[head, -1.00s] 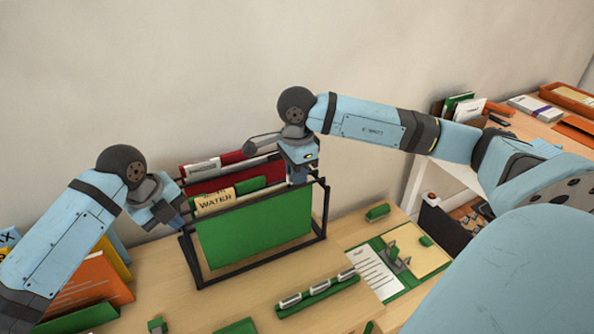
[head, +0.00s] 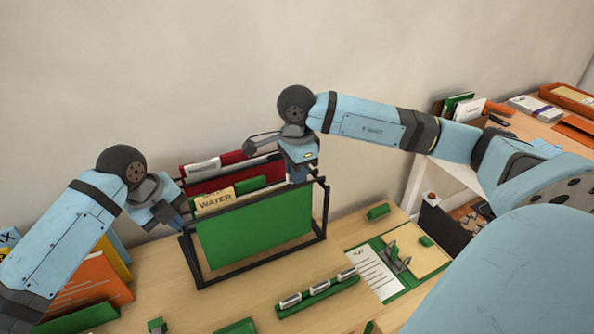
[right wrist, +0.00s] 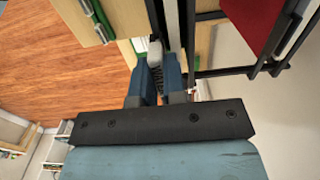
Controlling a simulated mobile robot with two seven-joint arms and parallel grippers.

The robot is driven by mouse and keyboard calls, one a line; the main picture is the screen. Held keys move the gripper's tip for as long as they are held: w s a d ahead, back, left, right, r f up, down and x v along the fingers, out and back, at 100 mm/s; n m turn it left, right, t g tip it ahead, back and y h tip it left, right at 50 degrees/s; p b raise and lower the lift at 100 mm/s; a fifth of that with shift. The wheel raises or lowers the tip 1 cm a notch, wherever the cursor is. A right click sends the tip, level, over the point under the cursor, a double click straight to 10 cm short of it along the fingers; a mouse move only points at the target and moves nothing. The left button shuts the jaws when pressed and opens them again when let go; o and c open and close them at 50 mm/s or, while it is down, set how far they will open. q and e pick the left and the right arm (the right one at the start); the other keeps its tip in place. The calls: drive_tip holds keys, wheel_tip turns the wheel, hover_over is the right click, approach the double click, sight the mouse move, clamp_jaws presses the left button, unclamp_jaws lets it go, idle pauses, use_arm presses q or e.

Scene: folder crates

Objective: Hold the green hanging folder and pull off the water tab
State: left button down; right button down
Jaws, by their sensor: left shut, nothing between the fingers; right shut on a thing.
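The green hanging folder (head: 255,230) hangs upright at the front of a black wire rack. The water tab (head: 214,202), cream with dark lettering, stands at its top left. My left gripper (head: 178,218) is shut and empty beside the folder's left end, close to the tab. My right gripper (head: 297,179) points down at the folder's top right corner and is shut on the folder there.
The black rack (head: 325,210) also holds a red folder (head: 235,157) behind. A green strip with several white tabs (head: 318,289) lies in front. A clipboard-like green board (head: 400,292) lies at right. Orange folders (head: 92,283) stand at left.

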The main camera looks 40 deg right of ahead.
use_arm(q)
drive_tip(key=shift+f, duration=0.15)
use_arm(e)
drive_tip(key=shift+r, duration=0.2)
drive_tip(key=shift+r, duration=1.2)
drive_tip(key=shift+r, duration=0.55)
